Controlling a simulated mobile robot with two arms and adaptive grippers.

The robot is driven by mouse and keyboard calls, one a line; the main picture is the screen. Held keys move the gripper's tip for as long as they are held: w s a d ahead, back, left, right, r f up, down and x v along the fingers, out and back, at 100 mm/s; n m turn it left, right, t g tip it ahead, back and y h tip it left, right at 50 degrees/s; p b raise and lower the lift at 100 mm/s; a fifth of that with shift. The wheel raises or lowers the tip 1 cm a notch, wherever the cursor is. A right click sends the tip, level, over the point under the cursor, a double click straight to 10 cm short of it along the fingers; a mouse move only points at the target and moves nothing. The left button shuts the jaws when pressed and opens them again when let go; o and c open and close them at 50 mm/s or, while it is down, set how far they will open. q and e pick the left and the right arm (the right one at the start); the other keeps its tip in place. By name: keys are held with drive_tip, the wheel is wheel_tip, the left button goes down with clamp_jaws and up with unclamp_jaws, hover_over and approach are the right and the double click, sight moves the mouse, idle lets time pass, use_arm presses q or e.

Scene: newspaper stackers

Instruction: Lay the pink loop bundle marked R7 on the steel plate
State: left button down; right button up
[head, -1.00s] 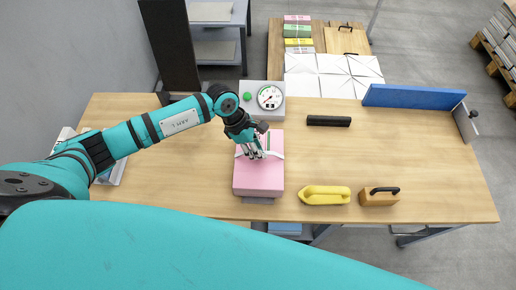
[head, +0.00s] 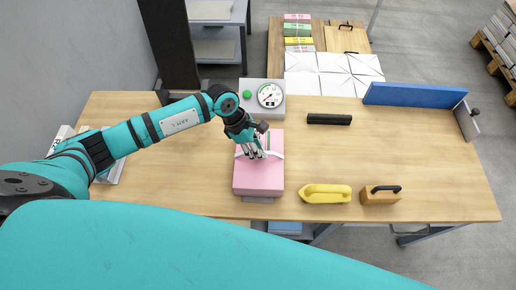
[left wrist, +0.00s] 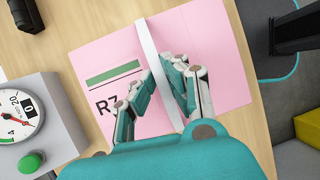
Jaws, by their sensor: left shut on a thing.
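The pink loop bundle (head: 258,178) lies flat over a grey metal plate, whose front edge (head: 258,200) shows just below it. I cannot tell whether the bundle rests fully on the plate. A white strap runs across its top. In the left wrist view the bundle (left wrist: 213,55) shows a green bar and the black mark R7. My left gripper (head: 253,154) is over the bundle's upper part. Its fingers (left wrist: 168,90) are shut on the white strap. The fingers hide part of the strap. My right gripper is not in view.
A grey gauge box (head: 246,111) with a dial and green button stands behind the bundle. A black bar (head: 329,119), yellow float (head: 325,194) and wooden block (head: 380,195) lie to the right. A blue fence (head: 415,96) lines the back right. The table's right side is mostly clear.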

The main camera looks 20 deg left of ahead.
use_arm(q)
drive_tip(key=shift+w+d, duration=0.1)
drive_tip(key=shift+w, duration=0.05)
drive_tip(key=c, duration=1.4)
unclamp_jaws()
drive_tip(key=shift+o, duration=0.3)
drive_tip(key=shift+s+f, duration=0.2)
drive_tip(key=shift+s, duration=0.05)
drive_tip(key=v, duration=1.2)
drive_tip(key=shift+r, duration=0.2)
